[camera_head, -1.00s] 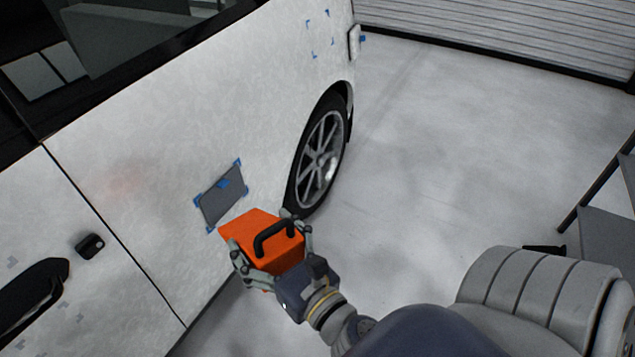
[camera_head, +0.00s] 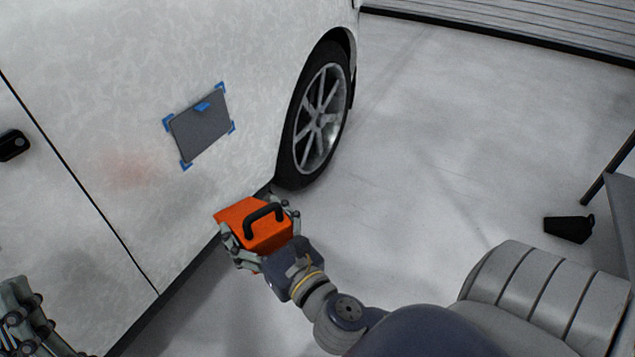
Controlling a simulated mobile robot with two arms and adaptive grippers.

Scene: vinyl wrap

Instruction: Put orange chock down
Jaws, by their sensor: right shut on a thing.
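The orange chock (camera_head: 245,219) is a wedge-like block with a black handle on top. My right gripper (camera_head: 262,232) is shut on it, with fingers on both sides. The chock is beside the lower side of the white vehicle, in front of the wheel (camera_head: 318,125). I cannot tell whether its underside touches the floor. My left gripper (camera_head: 30,325) shows only in part at the lower left corner, and its jaw state is unclear.
The white vehicle (camera_head: 240,50) fills the left side, with a grey panel (camera_head: 203,127) held by blue tape. A black object (camera_head: 569,228) lies on the floor at right, near a dark stand (camera_head: 620,205). The floor (camera_head: 440,150) between is clear.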

